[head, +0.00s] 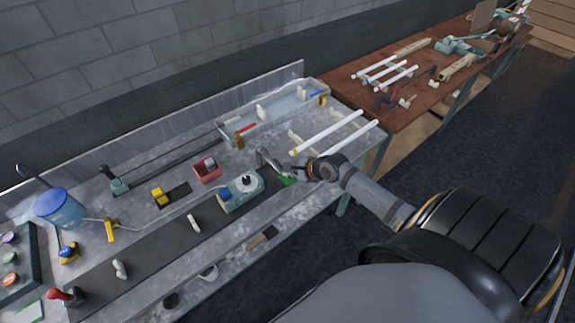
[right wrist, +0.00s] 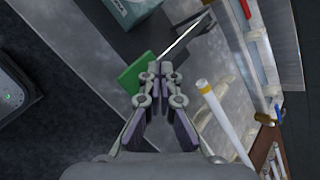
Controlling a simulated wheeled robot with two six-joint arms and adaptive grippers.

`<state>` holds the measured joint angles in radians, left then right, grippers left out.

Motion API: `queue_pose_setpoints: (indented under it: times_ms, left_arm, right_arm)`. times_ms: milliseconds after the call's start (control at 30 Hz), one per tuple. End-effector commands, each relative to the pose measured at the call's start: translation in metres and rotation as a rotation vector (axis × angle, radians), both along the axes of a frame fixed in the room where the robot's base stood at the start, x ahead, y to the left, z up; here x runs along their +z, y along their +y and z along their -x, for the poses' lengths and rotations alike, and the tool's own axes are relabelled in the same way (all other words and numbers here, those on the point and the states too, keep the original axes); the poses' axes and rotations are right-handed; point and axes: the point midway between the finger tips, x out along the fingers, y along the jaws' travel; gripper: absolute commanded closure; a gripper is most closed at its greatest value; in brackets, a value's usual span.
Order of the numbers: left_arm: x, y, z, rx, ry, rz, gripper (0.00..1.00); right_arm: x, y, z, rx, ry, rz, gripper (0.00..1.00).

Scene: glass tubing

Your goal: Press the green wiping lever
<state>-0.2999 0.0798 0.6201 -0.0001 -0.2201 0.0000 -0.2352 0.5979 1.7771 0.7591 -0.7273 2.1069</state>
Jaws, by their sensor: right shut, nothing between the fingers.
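The green lever (head: 288,181) is a small flat paddle beside the teal device (head: 242,190) on the grey bench. In the right wrist view the green lever (right wrist: 137,72) lies just left of my fingertips, below the teal housing (right wrist: 130,10). The fingertips overlap the lever's right edge in that view. I cannot tell whether they touch it. My left gripper is not in view.
White tubes (head: 328,132) lie on supports right of the gripper; one white tube (right wrist: 222,115) is close by in the wrist view. A red box (head: 206,171) stands behind the teal device. A blue bucket (head: 60,208) is at the left. A wooden table (head: 350,92) adjoins the bench.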

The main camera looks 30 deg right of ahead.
Motion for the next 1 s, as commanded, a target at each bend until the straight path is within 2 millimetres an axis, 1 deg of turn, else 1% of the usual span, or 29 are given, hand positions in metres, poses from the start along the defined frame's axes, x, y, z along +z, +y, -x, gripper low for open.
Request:
queue_pose_setpoints:
  times_ms: [67,300,533,667,1000]
  left_arm:
    - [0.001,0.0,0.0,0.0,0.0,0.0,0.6]
    - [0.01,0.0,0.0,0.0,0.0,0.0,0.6]
    - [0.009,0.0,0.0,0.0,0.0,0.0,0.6]
    - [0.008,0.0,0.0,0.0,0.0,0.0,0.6]
    - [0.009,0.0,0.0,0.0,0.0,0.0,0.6]
  right_arm:
    - [0.003,0.0,0.0,0.001,0.0,0.001,1.0]
    - [0.027,0.0,0.0,0.002,-0.001,0.002,1.0]
    - [0.046,0.0,0.0,0.001,-0.001,0.002,1.0]
    - [0.05,0.0,0.0,0.001,0.0,0.001,1.0]
    - [0.05,0.0,0.0,0.0,0.0,0.0,1.0]
